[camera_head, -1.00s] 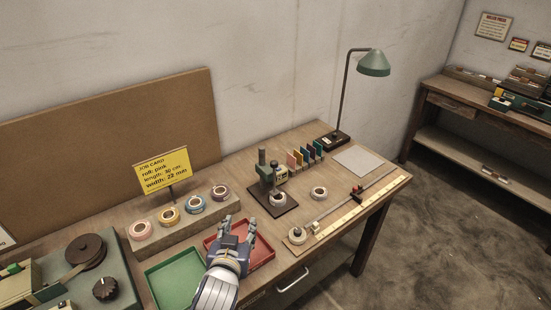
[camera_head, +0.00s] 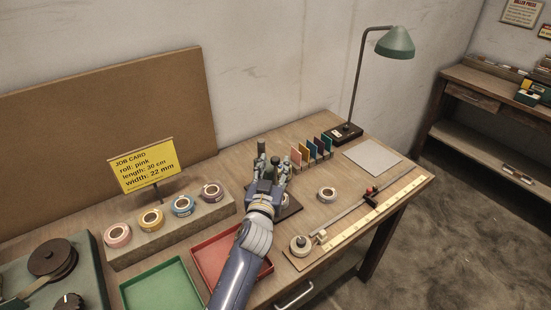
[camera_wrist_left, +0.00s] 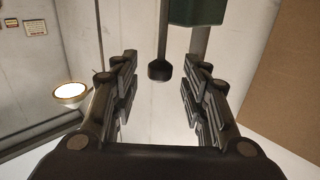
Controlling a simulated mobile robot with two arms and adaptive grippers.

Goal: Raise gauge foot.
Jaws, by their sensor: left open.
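The gauge, a green post on a dark base (camera_head: 291,210), stands on the table behind my left gripper (camera_head: 273,160), which hides most of it. A tape roll (camera_head: 287,199) on the base is partly hidden. The left wrist view appears upside down and shows the gauge's green block (camera_wrist_left: 197,11) and a dark knob (camera_wrist_left: 160,71) on a thin rod. My left gripper is open, and the knob appears in the gap between its fingers, apart from both. The gauge foot is hidden. My right gripper is not in view.
Several coloured cards (camera_head: 311,150) stand right of the gauge, near the lamp (camera_head: 394,43). A loose roll (camera_head: 327,194) and a ruler rig (camera_head: 355,222) lie to the right. The red tray (camera_head: 213,267) lies under my arm, with the green tray (camera_head: 165,290) beside it.

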